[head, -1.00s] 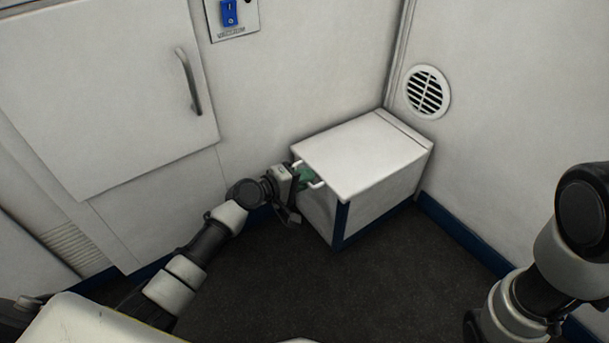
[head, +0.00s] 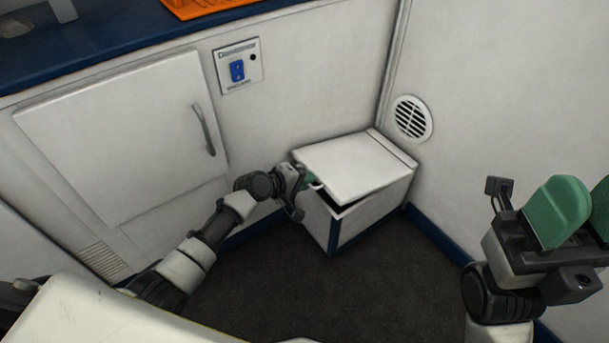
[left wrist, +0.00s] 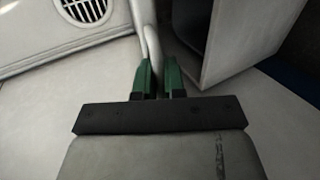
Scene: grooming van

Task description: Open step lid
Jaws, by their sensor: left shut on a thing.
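The white step box (head: 370,215) stands on the floor in the corner. Its lid (head: 352,165) is tilted up a little at the front, and a dark gap shows under its front edge. My left gripper (head: 309,182) is at the lid's left edge, shut on the white lid handle (head: 318,185). In the left wrist view, the green fingers (left wrist: 158,78) stand on both sides of the pale handle bar (left wrist: 152,42). My right gripper (head: 584,208) is at the right edge of the head view, with its green fingers apart, empty and away from the box.
A white cabinet door (head: 120,135) with a dark handle is on the left wall. A switch panel (head: 238,67) and a round vent (head: 411,118) are on the walls by the box. An orange thing (head: 205,7) lies on the blue counter (head: 100,58). Dark floor (head: 310,290) is clear in front.

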